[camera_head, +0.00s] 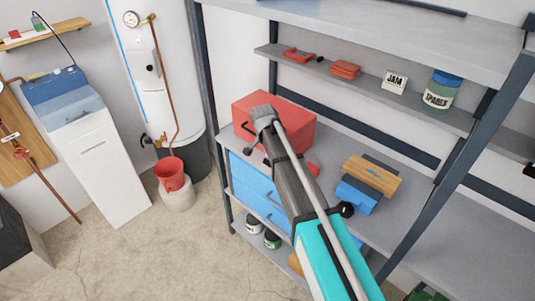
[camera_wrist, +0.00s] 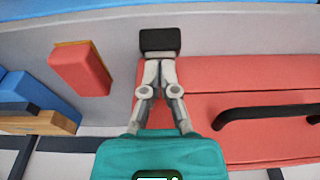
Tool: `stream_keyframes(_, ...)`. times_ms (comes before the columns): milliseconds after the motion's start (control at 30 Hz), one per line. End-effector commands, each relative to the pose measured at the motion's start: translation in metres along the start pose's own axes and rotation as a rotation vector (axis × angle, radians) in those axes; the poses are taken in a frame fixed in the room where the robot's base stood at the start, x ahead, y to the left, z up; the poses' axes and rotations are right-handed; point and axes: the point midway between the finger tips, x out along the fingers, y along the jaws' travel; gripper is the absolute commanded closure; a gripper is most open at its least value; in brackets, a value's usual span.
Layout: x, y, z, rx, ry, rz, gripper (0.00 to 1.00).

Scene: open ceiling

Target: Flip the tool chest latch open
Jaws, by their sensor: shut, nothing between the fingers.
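The red tool chest (camera_head: 295,120) sits on the grey shelf in the head view, partly covered by my arm. In the wrist view its red face (camera_wrist: 215,75) fills the right side, with a thin seam across it and a black bar handle (camera_wrist: 265,113). My gripper (camera_wrist: 160,40) is shut and empty, its dark tips together at the chest's left edge in that view. I cannot tell whether the tips touch the chest. I cannot make out the latch; the fingers may hide it. In the head view my wrist hides the fingertips.
A small red block (camera_wrist: 80,65) lies on the shelf near my fingers. A blue and wooden item (camera_head: 370,185) stands right of the chest. Blue drawers (camera_head: 258,187) are below.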

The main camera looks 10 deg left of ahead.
Motion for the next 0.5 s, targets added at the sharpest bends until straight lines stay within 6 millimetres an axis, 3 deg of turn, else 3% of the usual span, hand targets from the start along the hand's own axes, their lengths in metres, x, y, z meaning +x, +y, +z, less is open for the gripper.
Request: stream_keyframes(500,-0.0033,0.0004,-0.0104,0.001,0.0,0.0,1.0)
